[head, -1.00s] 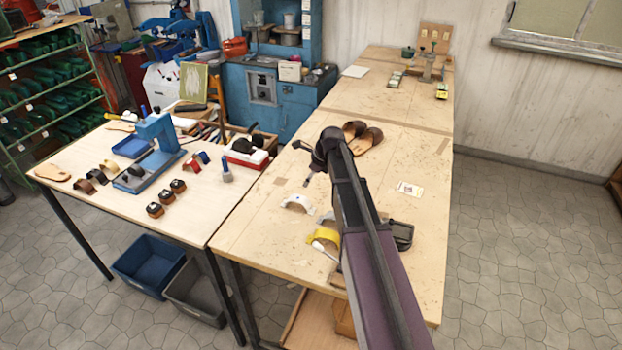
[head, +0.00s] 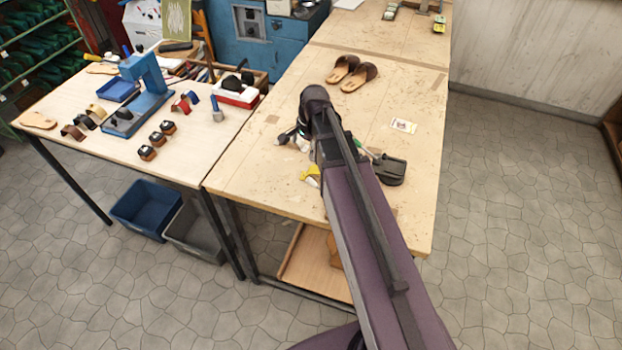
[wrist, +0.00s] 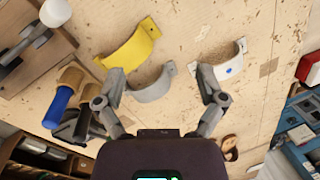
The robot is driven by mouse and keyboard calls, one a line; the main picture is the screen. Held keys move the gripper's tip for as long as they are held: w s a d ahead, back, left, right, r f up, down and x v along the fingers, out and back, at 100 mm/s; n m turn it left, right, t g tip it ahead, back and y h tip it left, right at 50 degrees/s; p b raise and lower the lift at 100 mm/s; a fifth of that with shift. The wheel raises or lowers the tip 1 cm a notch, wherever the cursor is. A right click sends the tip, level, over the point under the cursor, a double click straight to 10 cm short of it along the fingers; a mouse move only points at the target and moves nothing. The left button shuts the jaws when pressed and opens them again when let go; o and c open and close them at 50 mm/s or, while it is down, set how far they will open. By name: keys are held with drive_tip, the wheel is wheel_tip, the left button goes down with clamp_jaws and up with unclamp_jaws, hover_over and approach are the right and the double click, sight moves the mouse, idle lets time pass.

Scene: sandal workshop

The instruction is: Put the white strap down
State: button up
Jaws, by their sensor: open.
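The white strap (wrist: 222,64), a curved band with a blue dot, is on the wooden bench by the tip of my right finger in the wrist view. A light grey curved strap (wrist: 152,88) lies between my fingers, nearer the left one. A yellow strap (wrist: 130,48) lies beyond my left fingertip; part of it shows in the head view (head: 310,175). My gripper (wrist: 160,74) is open, its fingers spread wide above the bench. Whether the right finger touches the white strap I cannot tell. In the head view my arm hides most of this area.
A pair of brown sandals (head: 352,74) and a small card (head: 403,125) lie farther along the bench. A black tray-like object (head: 390,168) is right of my arm. A side table (head: 75,165) at left holds a blue press (head: 147,88). Bench around the card is bare.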

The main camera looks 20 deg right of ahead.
drive_tip(key=s+a+n+g+h, duration=0.1)
drive_tip(key=s+n, duration=1)
drive_tip(key=s, duration=0.1)
drive_tip(key=shift+s+f+n+h, duration=0.15)
drive_tip(key=shift+s+n+h, duration=0.2)
drive_tip(key=shift+n+h, duration=0.05)
